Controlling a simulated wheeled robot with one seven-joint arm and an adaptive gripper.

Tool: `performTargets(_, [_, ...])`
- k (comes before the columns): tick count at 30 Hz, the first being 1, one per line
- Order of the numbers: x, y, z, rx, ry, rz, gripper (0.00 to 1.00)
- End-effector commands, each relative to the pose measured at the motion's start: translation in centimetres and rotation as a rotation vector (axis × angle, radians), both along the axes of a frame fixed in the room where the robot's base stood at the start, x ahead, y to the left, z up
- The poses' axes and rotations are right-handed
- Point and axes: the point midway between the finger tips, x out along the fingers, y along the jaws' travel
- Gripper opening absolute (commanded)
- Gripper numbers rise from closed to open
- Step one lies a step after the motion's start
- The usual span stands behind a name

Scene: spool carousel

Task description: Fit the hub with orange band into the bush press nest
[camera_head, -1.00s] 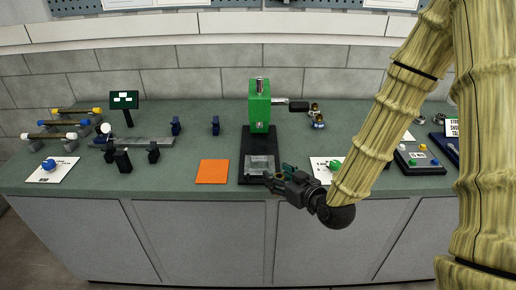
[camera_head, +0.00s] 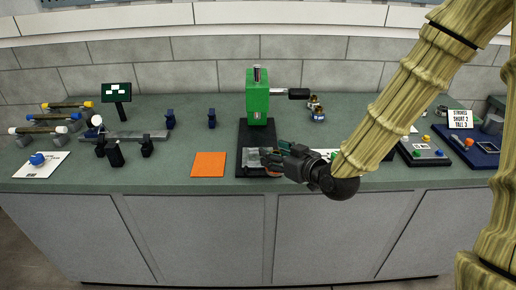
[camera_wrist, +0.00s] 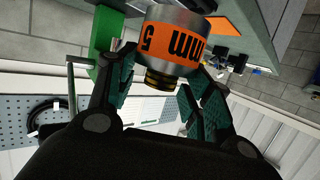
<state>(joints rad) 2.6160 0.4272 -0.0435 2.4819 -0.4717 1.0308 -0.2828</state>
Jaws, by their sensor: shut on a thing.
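The hub with orange band (camera_wrist: 176,42) is a silver metal cylinder with black lettering on the band and a darker stepped end. My gripper (camera_wrist: 168,72) is shut on it, a green-padded finger on each side. In the head view my gripper (camera_head: 268,158) is over the front of the press's black base, and only a small orange-red bit shows beneath it. The green bush press (camera_head: 257,97) stands at the back of this base (camera_head: 257,132). A grey metal plate (camera_head: 249,157) at the base's front is partly hidden by my gripper; the nest opening cannot be made out.
An orange mat (camera_head: 208,164) lies left of the press. The press lever (camera_head: 298,93) sticks out to the right, near small metal hubs (camera_head: 317,114). A button board (camera_head: 423,151) and blue tray (camera_head: 475,150) are at right. Blue-black stands and rods occupy the left.

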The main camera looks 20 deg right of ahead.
Motion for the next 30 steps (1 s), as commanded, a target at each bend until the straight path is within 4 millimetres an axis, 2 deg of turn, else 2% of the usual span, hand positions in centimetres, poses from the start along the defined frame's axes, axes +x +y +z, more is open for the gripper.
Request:
performTargets(7, [0.5, 0.1, -0.1, 0.000, -0.003, -0.001, 0.00])
performTargets(14, [3.2, 0.3, 0.0, 0.000, -0.002, -0.001, 0.00])
performTargets(20, [6.1, 0.5, -0.3, 0.000, -0.002, -0.001, 0.00])
performTargets(30, [12.0, 1.0, -0.8, -0.001, -0.001, 0.000, 0.00])
